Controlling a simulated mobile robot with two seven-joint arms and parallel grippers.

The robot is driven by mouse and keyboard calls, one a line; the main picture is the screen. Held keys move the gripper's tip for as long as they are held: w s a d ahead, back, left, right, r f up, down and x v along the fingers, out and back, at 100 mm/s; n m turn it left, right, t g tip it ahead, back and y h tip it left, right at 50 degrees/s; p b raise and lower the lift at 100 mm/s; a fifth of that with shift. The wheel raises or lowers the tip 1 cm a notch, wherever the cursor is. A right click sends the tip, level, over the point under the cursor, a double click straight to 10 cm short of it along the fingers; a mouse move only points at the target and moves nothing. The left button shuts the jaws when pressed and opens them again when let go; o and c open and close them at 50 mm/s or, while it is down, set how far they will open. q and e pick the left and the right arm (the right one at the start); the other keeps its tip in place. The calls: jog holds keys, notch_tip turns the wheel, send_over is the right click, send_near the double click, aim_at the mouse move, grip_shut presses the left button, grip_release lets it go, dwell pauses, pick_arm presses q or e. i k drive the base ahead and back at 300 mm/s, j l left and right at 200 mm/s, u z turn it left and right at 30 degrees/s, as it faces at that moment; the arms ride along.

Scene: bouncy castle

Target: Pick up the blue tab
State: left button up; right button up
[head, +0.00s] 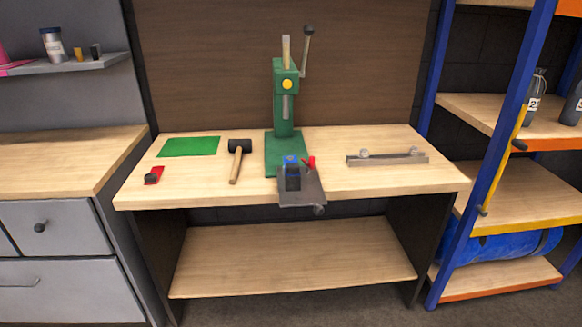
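A small blue piece (291,160), likely the blue tab, sits on top of a dark block (293,181) at the foot of the green press (284,110). The block rests on a grey plate (312,190) at the front edge of the workbench (345,182). A red piece (309,162) stands close to the right of the blue piece. The blue piece is small, and I cannot tell its exact shape or how it is held. Neither of my grippers is in view.
A black-headed mallet (239,148), a green sheet (189,146) and a red item with a black knob (153,177) lie left of the press. A metal bar (387,159) lies right. Blue-framed shelving (520,192) and a grey cabinet (62,226) flank the bench.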

aim_at(291, 165)
jog(key=i+j+z, duration=0.1)
jog(key=z, duration=0.4)
jog(key=j+z, duration=0.1)
jog(key=z, duration=0.35)
jog(key=i+j+z, duration=0.1)
jog(key=z, duration=0.4)
jog(key=j+z, duration=0.55)
jog(key=j, duration=0.2)
jog(key=k+j+z, duration=0.2)
jog(key=j, duration=0.55)
jog(key=i, duration=0.1)
